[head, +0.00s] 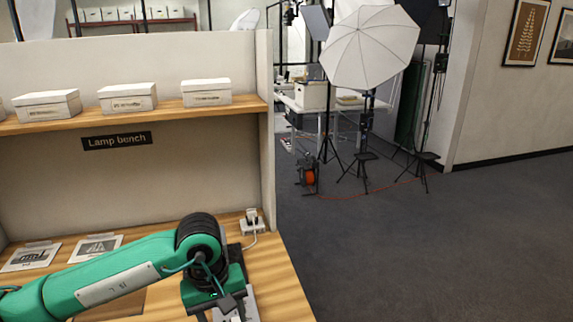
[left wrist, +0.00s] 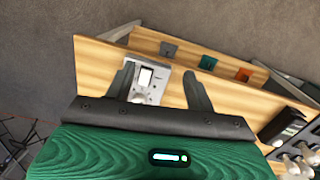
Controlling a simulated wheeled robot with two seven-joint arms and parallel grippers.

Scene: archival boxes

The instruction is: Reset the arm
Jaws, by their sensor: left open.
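My left arm (head: 120,270) is green and reaches in from the left over the wooden bench in the head view. Its gripper (head: 222,310) points down near the bench's right end, partly cut off by the bottom edge. In the left wrist view the gripper (left wrist: 158,71) has its two dark fingers spread apart with nothing held. A grey metal plate with a white rocker switch (left wrist: 146,77) shows between and beyond the fingers. I cannot tell whether the fingers touch it. My right gripper is in neither view.
The bench (head: 278,285) has a shelf (head: 170,110) with several white boxes and a "Lamp bench" label (head: 117,140). Printed sheets (head: 95,247) lie at left. A plug and socket (head: 251,222) sit at the back right. Open floor (head: 430,250) lies right; an umbrella light (head: 368,45) stands beyond.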

